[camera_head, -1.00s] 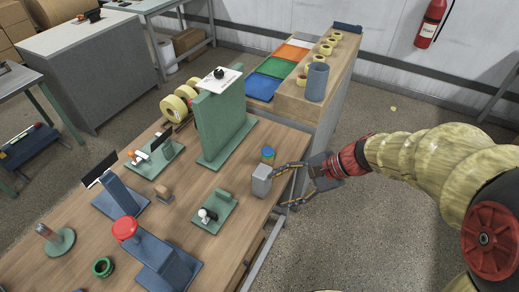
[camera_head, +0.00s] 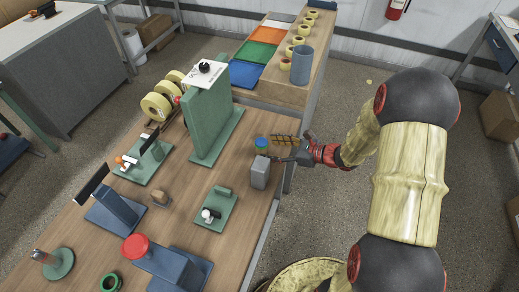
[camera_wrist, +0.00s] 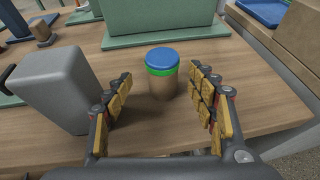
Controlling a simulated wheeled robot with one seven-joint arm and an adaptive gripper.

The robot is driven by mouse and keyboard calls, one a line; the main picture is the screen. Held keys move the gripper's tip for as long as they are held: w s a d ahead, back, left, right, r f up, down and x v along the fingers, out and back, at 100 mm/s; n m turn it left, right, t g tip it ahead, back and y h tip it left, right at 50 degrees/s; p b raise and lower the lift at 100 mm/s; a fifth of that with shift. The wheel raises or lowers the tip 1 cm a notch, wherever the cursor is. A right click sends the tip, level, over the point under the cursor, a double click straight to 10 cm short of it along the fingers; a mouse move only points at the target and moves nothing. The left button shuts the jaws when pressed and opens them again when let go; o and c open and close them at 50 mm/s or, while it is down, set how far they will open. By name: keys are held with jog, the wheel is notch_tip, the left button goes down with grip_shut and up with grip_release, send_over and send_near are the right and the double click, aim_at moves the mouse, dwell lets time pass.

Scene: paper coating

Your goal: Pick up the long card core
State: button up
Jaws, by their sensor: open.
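A short upright cylinder stands on the wooden bench near its right edge. It has a card-brown body (camera_wrist: 163,87), a green band and a blue top (camera_head: 262,141). I take it for the card core, but its label or length cannot be confirmed. My gripper (camera_head: 276,147) reaches in from the right, low over the bench edge. In the wrist view my gripper (camera_wrist: 160,80) is open, with one finger on each side of the cylinder. The cylinder stands towards the fingertips, with gaps visible on both sides. Its lower front is in clear view.
A grey block (camera_wrist: 55,88) stands close beside the left finger, also in the head view (camera_head: 259,173). A tall green stand (camera_head: 208,120) rises behind. A small green fixture (camera_head: 215,208) lies nearer. A shelf with coloured trays (camera_head: 262,52) and a grey-blue cup (camera_head: 301,65) is beyond.

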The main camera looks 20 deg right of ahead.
aim_at(262, 147)
jog(key=b+x, duration=0.1)
jog(key=x, duration=0.4)
jog(key=shift+w+d+f+b, duration=0.15)
jog(key=shift+w+f+b, duration=0.05)
jog(key=shift+b, duration=0.2)
jog(key=c, duration=0.4)
jog(key=c, duration=0.7)
jog(key=shift+c, duration=0.7)
